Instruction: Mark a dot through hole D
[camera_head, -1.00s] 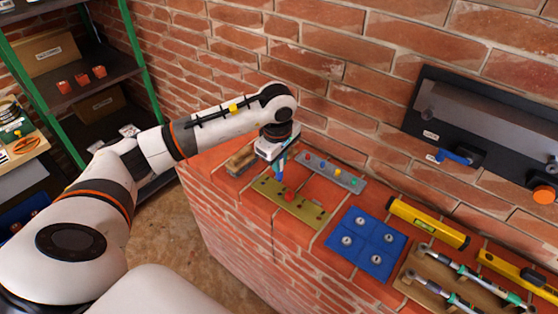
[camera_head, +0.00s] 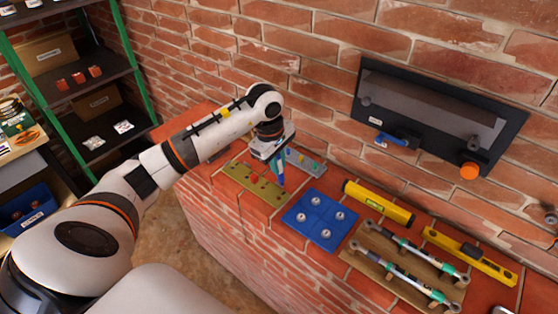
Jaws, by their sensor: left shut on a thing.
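An olive template plate (camera_head: 236,176) with several holes lies on the brick ledge. A red spot shows near its middle; its hole letters are too small to read. My left gripper (camera_head: 277,163) is shut on a blue marker (camera_head: 280,176), which points down at the plate's right end. I cannot tell whether the tip touches the plate or which hole it is over. The gripper and marker hide part of the grey strip behind. My right gripper is out of view.
A grey strip with coloured knobs (camera_head: 308,162) lies behind the plate. A dark wall panel (camera_head: 435,115) hangs above; shelving stands left.

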